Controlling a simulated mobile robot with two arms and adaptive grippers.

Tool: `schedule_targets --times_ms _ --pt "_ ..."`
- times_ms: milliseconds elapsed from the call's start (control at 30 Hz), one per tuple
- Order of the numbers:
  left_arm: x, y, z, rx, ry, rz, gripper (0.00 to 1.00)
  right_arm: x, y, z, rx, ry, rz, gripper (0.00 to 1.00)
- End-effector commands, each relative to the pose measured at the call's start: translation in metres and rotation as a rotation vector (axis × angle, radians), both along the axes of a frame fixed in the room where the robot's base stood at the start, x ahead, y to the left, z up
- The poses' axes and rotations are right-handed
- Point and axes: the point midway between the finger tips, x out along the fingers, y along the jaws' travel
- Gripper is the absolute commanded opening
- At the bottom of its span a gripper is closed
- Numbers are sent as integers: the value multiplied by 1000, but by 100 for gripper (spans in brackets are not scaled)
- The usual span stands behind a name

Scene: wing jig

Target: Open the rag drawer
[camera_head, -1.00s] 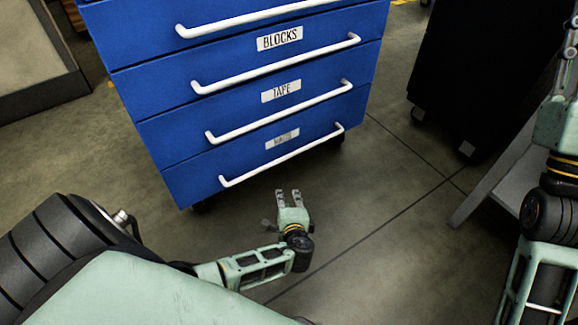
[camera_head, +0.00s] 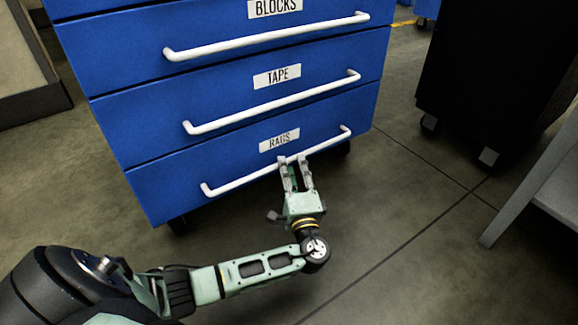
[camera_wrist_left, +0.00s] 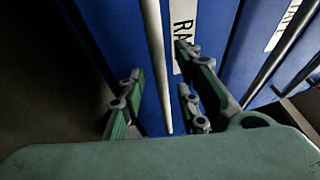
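The rag drawer (camera_head: 200,166) is the lowest blue drawer in the head view. It looks flush with the cabinet front and carries a white RAGS label (camera_head: 279,141). Its white bar handle (camera_head: 240,182) runs along the front below the label. My left gripper (camera_head: 295,165) is open with its fingertips at the middle of this handle. In the left wrist view the handle (camera_wrist_left: 157,60) runs between the spread fingers of my left gripper (camera_wrist_left: 158,95). Whether the fingers touch it I cannot tell. The RAGS label is partly hidden there by a finger. My right gripper is out of view.
The TAPE drawer (camera_head: 240,97) and BLOCKS drawer (camera_head: 220,39) above look shut. A dark wheeled cabinet (camera_head: 490,70) and a grey stand (camera_head: 530,190) are at the right. The floor (camera_head: 420,220) between is clear.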

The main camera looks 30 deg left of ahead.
Motion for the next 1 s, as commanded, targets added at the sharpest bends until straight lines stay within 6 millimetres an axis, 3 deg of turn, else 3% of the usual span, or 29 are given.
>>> schedule_targets --times_ms 33,200,567,933,1000 --pt "6 7 -2 1 -5 1 30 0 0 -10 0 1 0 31" --pt "21 21 2 1 -1 1 30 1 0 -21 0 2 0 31" --pt "26 26 6 -1 1 0 30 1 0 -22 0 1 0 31" --pt "26 26 6 -1 2 0 0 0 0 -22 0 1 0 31" --pt "26 26 6 -1 2 0 0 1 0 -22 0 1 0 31"
